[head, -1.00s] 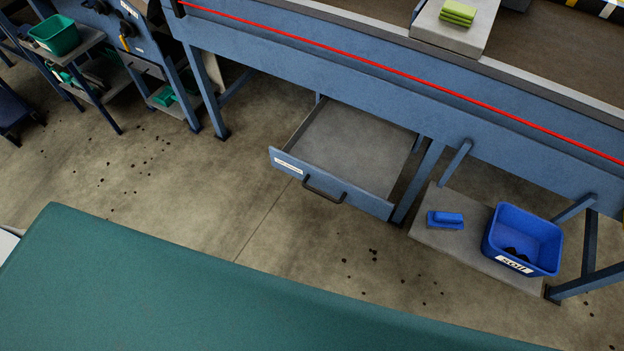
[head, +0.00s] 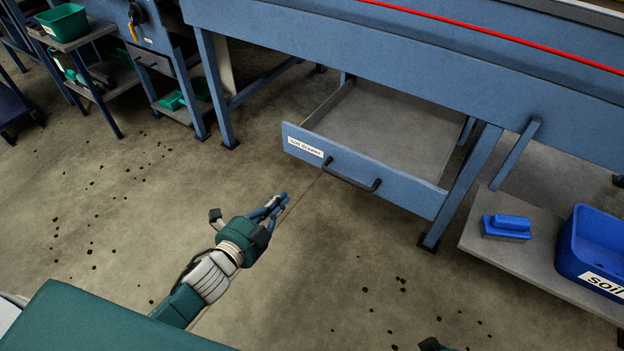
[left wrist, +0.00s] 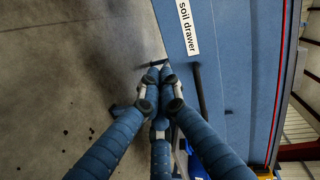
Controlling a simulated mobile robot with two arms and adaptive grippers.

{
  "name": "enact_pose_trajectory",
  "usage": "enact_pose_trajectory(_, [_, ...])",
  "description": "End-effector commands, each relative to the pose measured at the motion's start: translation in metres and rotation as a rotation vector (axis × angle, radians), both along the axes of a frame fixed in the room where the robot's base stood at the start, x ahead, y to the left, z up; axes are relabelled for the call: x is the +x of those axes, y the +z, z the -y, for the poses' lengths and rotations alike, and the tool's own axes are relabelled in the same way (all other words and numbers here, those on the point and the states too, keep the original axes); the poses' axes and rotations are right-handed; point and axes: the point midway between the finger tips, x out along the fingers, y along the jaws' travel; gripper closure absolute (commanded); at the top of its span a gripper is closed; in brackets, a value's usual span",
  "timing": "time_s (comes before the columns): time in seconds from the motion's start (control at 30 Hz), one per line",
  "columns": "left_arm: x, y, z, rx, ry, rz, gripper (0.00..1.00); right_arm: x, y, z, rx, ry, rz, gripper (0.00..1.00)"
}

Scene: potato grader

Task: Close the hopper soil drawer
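The soil drawer (head: 405,183) hangs pulled out under the blue hopper frame, its grey inside bare and empty. Its blue front has a white "soil drawer" label and a black bar handle (head: 350,178). My left gripper (head: 283,198) is in front of the drawer, to the left of and below the handle, apart from it in the head view. In the left wrist view its fingertips (left wrist: 161,75) are together with nothing seen between them, beside the drawer front (left wrist: 225,75) and the dark handle (left wrist: 199,92). My right gripper is not clearly in view.
A low shelf (head: 480,243) right of the drawer holds a blue brush (head: 507,226) and a blue soil bin (head: 585,260). A frame leg (head: 462,185) stands close to the drawer's right side. The floor before the drawer is free apart from dark soil crumbs.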

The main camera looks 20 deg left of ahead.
Motion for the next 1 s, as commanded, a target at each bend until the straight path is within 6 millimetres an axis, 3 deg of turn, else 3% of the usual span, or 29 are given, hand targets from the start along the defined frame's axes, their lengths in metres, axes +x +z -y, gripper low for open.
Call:
enact_pose_trajectory(0.03, [0.002,0.003,0.009,0.036,-0.034,0.066,1.00,0.001,-0.010,0.000,0.000,-0.001,0.012,0.47])
enact_pose_trajectory(0.23, [-0.002,0.052,0.032,0.139,-0.109,0.229,1.00,-0.002,0.011,0.002,0.001,-0.004,0.028,0.47])
enact_pose_trajectory(0.47, [0.005,0.067,0.041,0.160,-0.125,0.266,1.00,-0.003,0.022,0.002,0.001,-0.004,0.033,0.47])
enact_pose_trajectory(1.0, [0.097,0.067,0.070,0.156,-0.123,0.264,1.00,-0.011,0.052,0.004,0.002,-0.007,0.051,0.47])
